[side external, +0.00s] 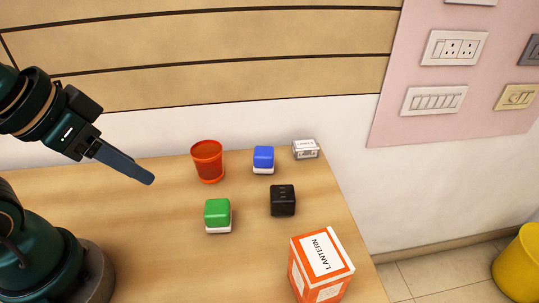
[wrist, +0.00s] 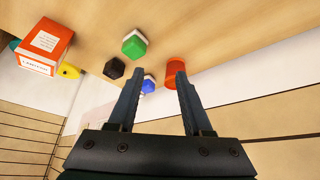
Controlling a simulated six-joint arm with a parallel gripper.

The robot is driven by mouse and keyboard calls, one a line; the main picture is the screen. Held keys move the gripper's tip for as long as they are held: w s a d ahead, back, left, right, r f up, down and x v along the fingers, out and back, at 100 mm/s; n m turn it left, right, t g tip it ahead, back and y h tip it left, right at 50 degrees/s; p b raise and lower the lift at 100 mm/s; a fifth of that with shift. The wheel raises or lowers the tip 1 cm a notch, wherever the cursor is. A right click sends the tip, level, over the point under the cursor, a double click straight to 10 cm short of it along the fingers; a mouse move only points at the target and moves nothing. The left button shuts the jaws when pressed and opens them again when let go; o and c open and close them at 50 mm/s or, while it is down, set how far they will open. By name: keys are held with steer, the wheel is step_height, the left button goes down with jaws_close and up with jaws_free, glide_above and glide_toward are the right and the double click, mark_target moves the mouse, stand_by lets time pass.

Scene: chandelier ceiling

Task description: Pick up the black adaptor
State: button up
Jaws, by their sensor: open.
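The black adaptor (side external: 283,200) is a small dark cube standing on the wooden table, right of the green block and in front of the blue one. It also shows in the wrist view (wrist: 114,68), left of my fingers. My gripper (side external: 150,178) is above the left part of the table, well to the left of the adaptor. In the wrist view my gripper (wrist: 157,75) has its two fingers spread apart with nothing held between them.
A green-and-white block (side external: 217,215), an orange-red pot (side external: 208,161), a blue-and-white block (side external: 263,159) and a small clear box (side external: 305,149) stand around the adaptor. An orange lantern box (side external: 320,265) stands near the front right edge.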

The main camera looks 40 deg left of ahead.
steer(key=o, duration=0.7)
